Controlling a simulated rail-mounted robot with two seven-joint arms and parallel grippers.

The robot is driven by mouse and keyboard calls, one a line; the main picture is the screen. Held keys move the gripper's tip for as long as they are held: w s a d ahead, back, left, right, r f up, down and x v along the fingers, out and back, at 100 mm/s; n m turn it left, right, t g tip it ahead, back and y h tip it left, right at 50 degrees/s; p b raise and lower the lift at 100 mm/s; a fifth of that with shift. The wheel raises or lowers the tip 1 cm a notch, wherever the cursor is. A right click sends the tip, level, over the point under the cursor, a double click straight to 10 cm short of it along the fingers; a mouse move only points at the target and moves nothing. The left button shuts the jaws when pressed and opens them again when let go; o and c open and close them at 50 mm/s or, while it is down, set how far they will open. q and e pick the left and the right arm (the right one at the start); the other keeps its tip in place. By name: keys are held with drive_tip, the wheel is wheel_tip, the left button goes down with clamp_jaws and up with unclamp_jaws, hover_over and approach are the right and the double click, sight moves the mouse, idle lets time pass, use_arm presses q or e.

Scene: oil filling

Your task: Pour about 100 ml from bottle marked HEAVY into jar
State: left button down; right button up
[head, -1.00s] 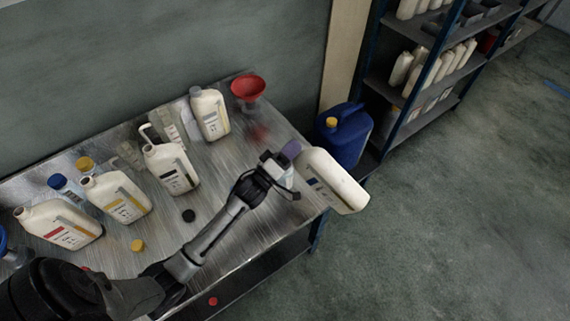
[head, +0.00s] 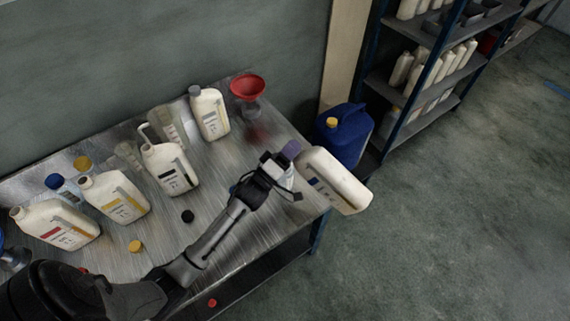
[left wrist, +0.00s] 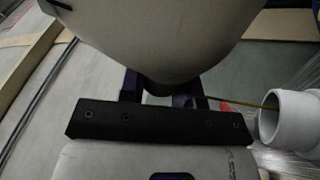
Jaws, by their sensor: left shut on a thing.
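My left gripper (head: 284,165) is shut on the handle of a cream bottle (head: 340,185). It holds the bottle tilted at the table's right edge. The bottle has a label with a dark blue mark; I cannot read HEAVY on it. In the left wrist view the bottle's body (left wrist: 160,30) fills the top. A white open neck (left wrist: 292,118) is at the right, with a thin amber stream at its mouth. A clear jar-like vessel (head: 251,108) stands under a red funnel (head: 248,86) at the back right. Where the stream lands is hidden. My right gripper is not in view.
Several cream bottles stand on the metal table (head: 215,185), with clear vessels behind them. Loose caps (head: 187,216) lie near the front. A blue canister (head: 343,135) stands beyond the table's right end, near shelving (head: 420,95). The floor at right is clear.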

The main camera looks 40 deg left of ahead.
use_arm(q)
drive_tip(key=shift+w, duration=0.1)
idle(0.6)
drive_tip(key=shift+n+b, duration=0.3)
drive_tip(key=shift+b, duration=0.05)
drive_tip(key=shift+f, duration=0.15)
idle(0.4)
drive_tip(key=shift+a+n+y, duration=0.1)
drive_tip(key=shift+n+y, duration=0.2)
drive_tip(key=shift+y, duration=0.1)
drive_tip(key=shift+f+b, duration=0.1)
drive_tip(key=shift+b, duration=0.3)
idle(0.4)
drive_tip(key=shift+f, duration=0.1)
idle(0.4)
drive_tip(key=shift+n, duration=0.3)
